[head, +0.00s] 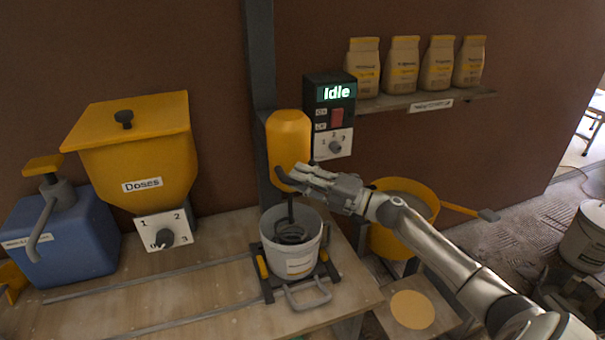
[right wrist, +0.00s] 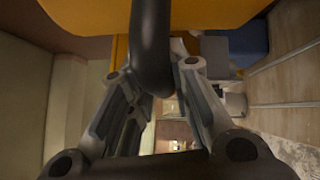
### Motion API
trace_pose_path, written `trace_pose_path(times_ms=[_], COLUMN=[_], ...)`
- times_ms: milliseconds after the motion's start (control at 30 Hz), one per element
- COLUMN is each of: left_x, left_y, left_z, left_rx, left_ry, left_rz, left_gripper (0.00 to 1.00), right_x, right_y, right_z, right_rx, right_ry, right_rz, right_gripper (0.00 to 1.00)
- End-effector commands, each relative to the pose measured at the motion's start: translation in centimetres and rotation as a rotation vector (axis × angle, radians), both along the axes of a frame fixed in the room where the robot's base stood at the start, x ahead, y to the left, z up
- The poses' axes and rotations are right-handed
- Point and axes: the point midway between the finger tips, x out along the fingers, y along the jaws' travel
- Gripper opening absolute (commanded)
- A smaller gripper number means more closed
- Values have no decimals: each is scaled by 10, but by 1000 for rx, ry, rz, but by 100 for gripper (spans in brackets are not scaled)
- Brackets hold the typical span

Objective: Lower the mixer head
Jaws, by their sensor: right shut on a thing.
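The yellow mixer head (head: 289,138) is mounted on the dark column (head: 260,90), above a grey bucket (head: 297,263). Its dark shaft and paddle (head: 291,233) reach down inside the bucket's rim. My right gripper (head: 300,178) is at the lower part of the head, shut on its dark curved handle (head: 281,177). In the right wrist view the handle (right wrist: 151,45) passes between the two fingers of my gripper (right wrist: 152,75), under the yellow housing (right wrist: 215,14). My left gripper is not in view.
A control box (head: 330,110) reading "Idle" hangs right of the head. A yellow tub (head: 388,240) stands close under my right arm. A yellow hopper (head: 140,150) and blue container (head: 75,240) stand at left. Bench space left of the bucket is clear.

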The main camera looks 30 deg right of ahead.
Motion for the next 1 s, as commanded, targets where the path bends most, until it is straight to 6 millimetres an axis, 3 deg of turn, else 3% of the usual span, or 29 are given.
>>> trace_pose_path(times_ms=[33, 300, 933, 967, 1000], left_x=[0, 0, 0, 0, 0], left_y=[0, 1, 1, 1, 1], left_z=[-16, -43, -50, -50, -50], left_rx=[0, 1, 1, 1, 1], left_ry=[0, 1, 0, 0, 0], left_rz=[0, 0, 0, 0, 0], left_gripper=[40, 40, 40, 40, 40], right_x=[-1, -1, -1, -1, -1], right_y=[2, 2, 2, 2, 2], right_z=[-22, -55, -69, -69, -70], right_rx=[-1, 0, -4, -4, -5], right_ry=[7, 4, 9, 9, 10], right_rz=[4, 6, 6, 6, 6], right_gripper=[0, 0, 0, 22, 27])
